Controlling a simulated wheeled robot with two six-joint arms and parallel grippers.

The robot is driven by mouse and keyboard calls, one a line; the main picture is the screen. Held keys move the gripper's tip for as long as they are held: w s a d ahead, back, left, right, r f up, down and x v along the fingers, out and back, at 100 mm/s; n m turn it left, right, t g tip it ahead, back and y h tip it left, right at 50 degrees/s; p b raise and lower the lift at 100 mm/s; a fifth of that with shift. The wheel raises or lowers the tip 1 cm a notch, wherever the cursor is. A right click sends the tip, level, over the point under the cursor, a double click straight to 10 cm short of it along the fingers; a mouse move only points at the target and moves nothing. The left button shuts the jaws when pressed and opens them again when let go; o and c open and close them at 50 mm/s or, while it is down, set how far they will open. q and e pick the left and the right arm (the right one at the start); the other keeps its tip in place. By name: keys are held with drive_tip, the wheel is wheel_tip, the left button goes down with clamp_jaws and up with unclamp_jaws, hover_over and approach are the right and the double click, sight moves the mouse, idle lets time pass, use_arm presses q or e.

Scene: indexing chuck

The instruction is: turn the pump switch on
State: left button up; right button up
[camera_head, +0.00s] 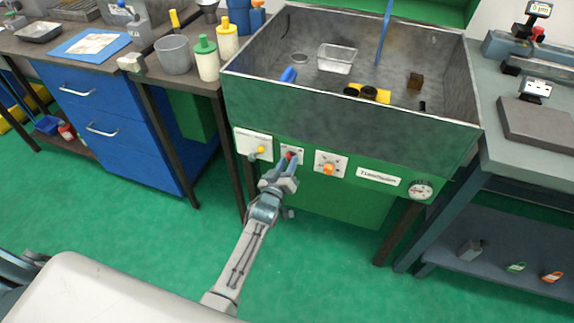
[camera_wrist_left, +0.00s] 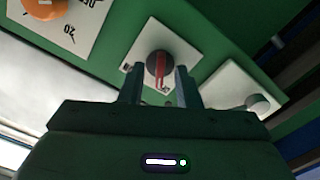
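A round dark knob with a red pointer (camera_wrist_left: 160,66) sits on a small white plate in the left wrist view. In the head view its white plate (camera_head: 297,153) is on the green front panel, and the knob is partly hidden by my gripper. I take this to be the pump switch; its label is not readable. My left gripper (camera_head: 289,163) is in front of it. In the left wrist view its two fingers (camera_wrist_left: 160,86) stand open on either side of the knob, with gaps visible. My right gripper is not in view.
An orange knob (camera_head: 328,169) is on a plate to the right, and a yellow knob (camera_head: 261,150) is to the left. Above is a grey basin (camera_head: 340,105). The green floor (camera_head: 330,270) in front is clear.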

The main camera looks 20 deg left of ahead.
use_arm(q)
clamp_jaws()
